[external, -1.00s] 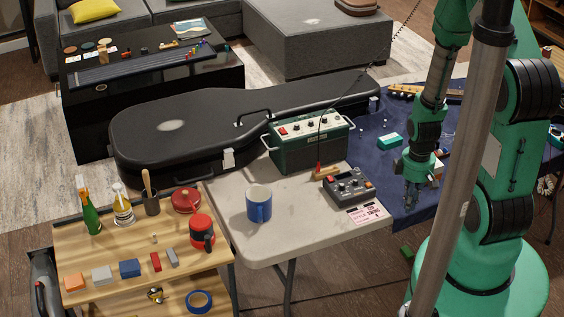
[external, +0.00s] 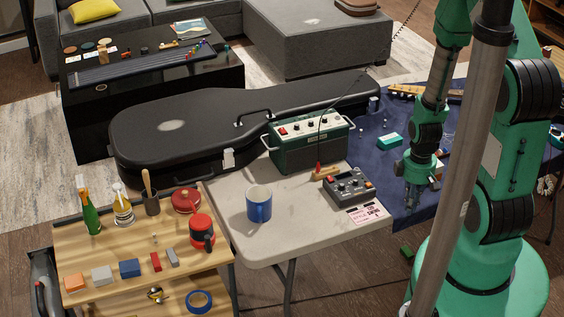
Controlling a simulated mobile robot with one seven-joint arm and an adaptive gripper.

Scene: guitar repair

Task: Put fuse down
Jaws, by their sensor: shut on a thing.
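My gripper (external: 412,203) points downward over the front edge of the dark blue cloth (external: 372,150), right of the grey table. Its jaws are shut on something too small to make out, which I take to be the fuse. The fingertips are small and dark in this view, and I cannot tell whether they touch the cloth.
Left of my gripper, the grey table (external: 290,232) holds a pedal (external: 349,186), a pink tag (external: 366,213), a blue mug (external: 258,204) and a green amplifier (external: 308,143). A green box (external: 390,141) lies on the cloth. The table's front middle is clear.

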